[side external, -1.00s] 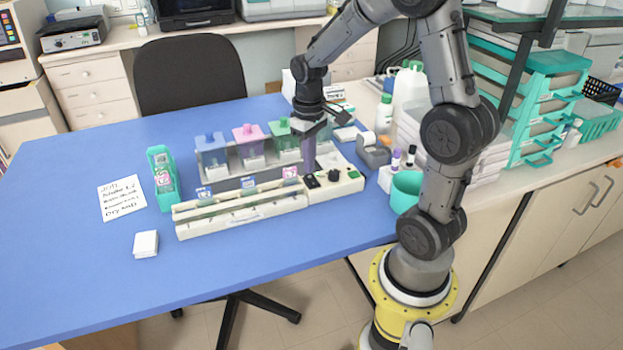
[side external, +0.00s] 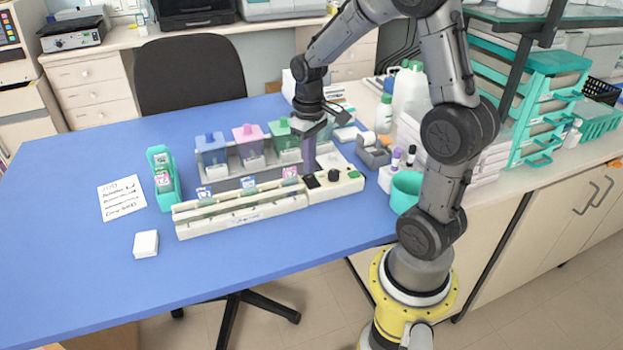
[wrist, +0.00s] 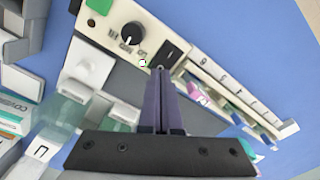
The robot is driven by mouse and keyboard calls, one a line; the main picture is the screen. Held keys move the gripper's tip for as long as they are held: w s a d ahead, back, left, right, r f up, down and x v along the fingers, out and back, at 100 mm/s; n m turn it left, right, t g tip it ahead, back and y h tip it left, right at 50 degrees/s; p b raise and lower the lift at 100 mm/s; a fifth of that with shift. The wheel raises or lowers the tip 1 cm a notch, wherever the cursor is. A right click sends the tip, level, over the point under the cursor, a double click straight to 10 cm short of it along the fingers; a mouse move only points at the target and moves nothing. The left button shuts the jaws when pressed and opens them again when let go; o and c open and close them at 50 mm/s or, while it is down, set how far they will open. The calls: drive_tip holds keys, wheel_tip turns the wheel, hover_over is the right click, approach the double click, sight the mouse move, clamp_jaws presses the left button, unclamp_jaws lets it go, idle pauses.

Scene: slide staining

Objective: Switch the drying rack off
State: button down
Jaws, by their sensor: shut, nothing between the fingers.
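The drying rack (side external: 240,220) is a long cream unit on the blue table, with slides bearing blue and pink labels along it. Its control box at the right end carries a black knob (side external: 333,176), a black rocker switch (side external: 312,181) and a green patch (side external: 352,174). The wrist view also shows the knob (wrist: 131,33), the switch (wrist: 170,52) and the green patch (wrist: 100,5). My gripper (side external: 309,174) is shut and empty, pointing down. In the wrist view its purple fingertips (wrist: 160,71) are right beside the switch; I cannot tell whether they touch it.
Staining jars with blue (side external: 210,143), pink (side external: 247,134) and green lids stand in a grey holder behind the rack. A teal slide holder (side external: 163,180), a note (side external: 122,198) and a white stack (side external: 146,244) are to the left. A teal cup (side external: 405,191) stands right. The front table is clear.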

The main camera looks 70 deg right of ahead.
sight(309, 176)
drive_tip(key=shift+f, duration=0.9)
idle(0.9)
drive_tip(key=shift+r, duration=3.5)
drive_tip(key=a+r+n+t, duration=0.2)
drive_tip(key=a+r, duration=0.3)
drive_tip(key=s+a+r+n+t, duration=0.1)
drive_tip(key=s+a+t, duration=0.2)
drive_tip(key=s+a, duration=0.7)
drive_tip(key=shift+s+r+t, duration=0.15)
drive_tip(key=shift+s+t, duration=0.15)
drive_tip(key=shift+s, duration=0.85)
